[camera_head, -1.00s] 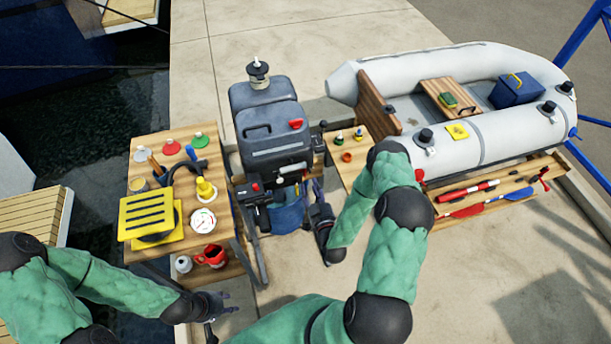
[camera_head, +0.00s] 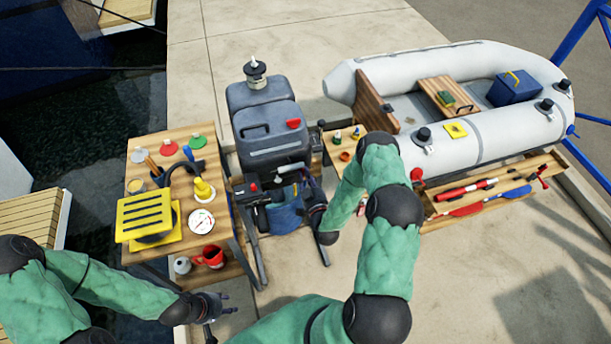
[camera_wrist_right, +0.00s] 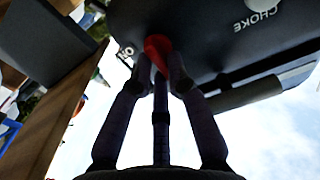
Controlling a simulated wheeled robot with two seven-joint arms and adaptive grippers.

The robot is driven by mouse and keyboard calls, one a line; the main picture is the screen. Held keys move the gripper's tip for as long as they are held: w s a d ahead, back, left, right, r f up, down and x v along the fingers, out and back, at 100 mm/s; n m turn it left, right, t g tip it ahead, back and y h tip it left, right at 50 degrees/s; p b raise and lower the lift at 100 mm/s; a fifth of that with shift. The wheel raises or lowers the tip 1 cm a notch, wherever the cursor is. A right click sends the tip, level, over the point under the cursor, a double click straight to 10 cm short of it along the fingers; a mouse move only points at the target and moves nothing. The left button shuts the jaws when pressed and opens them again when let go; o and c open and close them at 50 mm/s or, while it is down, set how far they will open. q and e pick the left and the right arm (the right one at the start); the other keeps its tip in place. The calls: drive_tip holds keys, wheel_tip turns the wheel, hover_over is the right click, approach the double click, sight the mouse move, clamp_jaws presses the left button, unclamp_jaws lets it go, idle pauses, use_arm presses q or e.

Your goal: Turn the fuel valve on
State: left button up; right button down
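The outboard motor (camera_head: 272,140) stands in the middle of the head view. A dark housing marked "CHOKE" (camera_wrist_right: 215,25) fills the top of the right wrist view. A red knob or lever (camera_wrist_right: 157,48) hangs at its underside, beside a small light label that I cannot read clearly. My right gripper (camera_head: 311,191) is at the motor's lower right side. In the wrist view its dark fingertips (camera_wrist_right: 160,72) are at the red knob, one on either side; contact cannot be told. My left gripper (camera_head: 222,303) is open and empty, low and right of the red mug.
A small wooden table (camera_head: 335,150) and a grey dinghy (camera_head: 480,130) stand to the right. Open concrete (camera_head: 290,285) lies below the motor.

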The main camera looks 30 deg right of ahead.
drive_tip(key=shift+m, duration=0.3)
drive_tip(key=m+b, duration=0.1)
drive_tip(key=m, duration=0.4)
drive_tip(key=f+m+b, duration=0.1)
drive_tip(key=m+b, duration=0.1)
drive_tip(key=m, duration=0.4)
drive_tip(key=m+b, duration=0.2)
drive_tip(key=m, duration=0.4)
drive_tip(key=shift+s+d+f, duration=0.1)
drive_tip(key=shift+d+f, duration=0.1)
drive_tip(key=shift+d, duration=0.05)
drive_tip(key=shift+m, duration=0.3)
drive_tip(key=c, duration=1.2)
unclamp_jaws()
drive_tip(key=shift+s, duration=0.1)
